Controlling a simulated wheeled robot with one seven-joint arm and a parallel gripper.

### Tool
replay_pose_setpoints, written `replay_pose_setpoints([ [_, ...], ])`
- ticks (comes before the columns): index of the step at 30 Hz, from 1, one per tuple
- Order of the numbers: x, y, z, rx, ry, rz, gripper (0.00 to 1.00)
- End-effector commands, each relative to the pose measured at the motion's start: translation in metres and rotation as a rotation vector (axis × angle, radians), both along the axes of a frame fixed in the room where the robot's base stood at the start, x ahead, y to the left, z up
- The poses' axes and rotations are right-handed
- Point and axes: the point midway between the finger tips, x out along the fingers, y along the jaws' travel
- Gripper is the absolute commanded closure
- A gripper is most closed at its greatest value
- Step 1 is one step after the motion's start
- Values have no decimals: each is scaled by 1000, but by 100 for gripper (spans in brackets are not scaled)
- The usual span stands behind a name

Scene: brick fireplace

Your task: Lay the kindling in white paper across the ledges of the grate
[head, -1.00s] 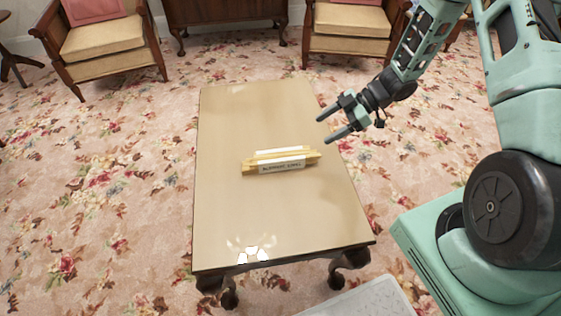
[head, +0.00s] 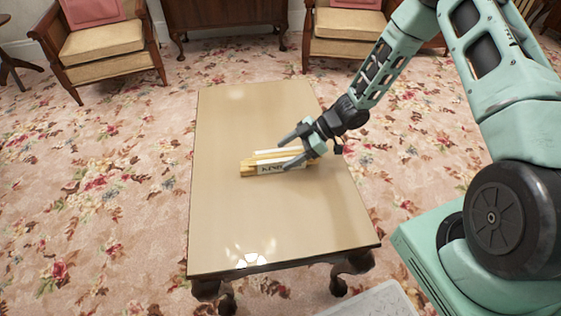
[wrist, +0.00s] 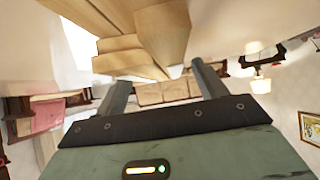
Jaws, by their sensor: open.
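The kindling in white paper (head: 262,169) is a bundle of pale sticks with a printed white band, lying crosswise on the coffee table. My gripper (head: 285,151) is open at the bundle's right end, one finger on its far side and one on its near side, partly covering it. Whether the fingers touch it cannot be told. In the wrist view the stick ends (wrist: 155,40) loom large just beyond my open fingers (wrist: 160,85). No grate shows in either view.
The coffee table (head: 235,220) has a glossy, otherwise bare top. Two cushioned armchairs (head: 103,38) (head: 345,22) and a dark wooden cabinet (head: 222,12) stand beyond it. Floral carpet (head: 110,200) lies open to the left. A pale object (head: 375,300) shows at the bottom edge.

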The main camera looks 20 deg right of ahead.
Motion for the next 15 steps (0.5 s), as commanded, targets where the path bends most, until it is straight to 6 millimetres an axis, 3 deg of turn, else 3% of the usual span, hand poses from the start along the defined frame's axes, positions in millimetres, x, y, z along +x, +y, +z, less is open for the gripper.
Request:
replay_pose_setpoints([
  [1,1,6,-9,1,1,0,29],
  [6,4,21,-19,1,0,0,29],
  [14,5,24,-19,-2,-1,0,29],
  [15,5,24,-19,-1,-1,0,35],
])
